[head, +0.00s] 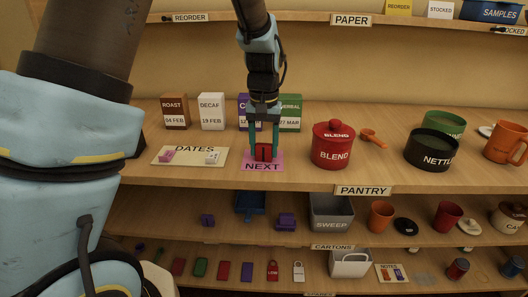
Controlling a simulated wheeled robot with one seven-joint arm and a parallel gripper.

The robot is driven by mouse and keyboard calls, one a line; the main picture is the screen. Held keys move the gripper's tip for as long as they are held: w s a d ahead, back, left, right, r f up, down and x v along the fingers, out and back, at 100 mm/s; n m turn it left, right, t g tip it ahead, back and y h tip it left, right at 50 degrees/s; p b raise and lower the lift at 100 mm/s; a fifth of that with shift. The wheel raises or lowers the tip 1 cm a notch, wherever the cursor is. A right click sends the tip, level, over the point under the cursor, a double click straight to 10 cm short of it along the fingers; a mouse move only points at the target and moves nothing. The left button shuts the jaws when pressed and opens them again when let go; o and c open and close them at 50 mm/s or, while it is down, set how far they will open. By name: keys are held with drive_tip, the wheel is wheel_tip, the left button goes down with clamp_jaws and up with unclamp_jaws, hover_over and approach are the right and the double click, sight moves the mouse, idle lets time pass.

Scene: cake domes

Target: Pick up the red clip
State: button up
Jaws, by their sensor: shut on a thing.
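The red clip (263,152) is between the fingers of my gripper (263,148), at the pink card marked NEXT (263,167) near the front edge of the pantry shelf. My gripper points down with its two teal fingers shut on the clip. The clip's lower end is close to the card; I cannot tell whether it touches.
A DATES card (190,162) with small items lies to the left. Boxes, including ROAST (174,111) and DECAF (211,111), stand behind. A red BLEND canister (333,145) stands close on the right, with an orange scoop (374,139) beyond it.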

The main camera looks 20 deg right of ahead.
drive_tip(key=c, duration=0.5)
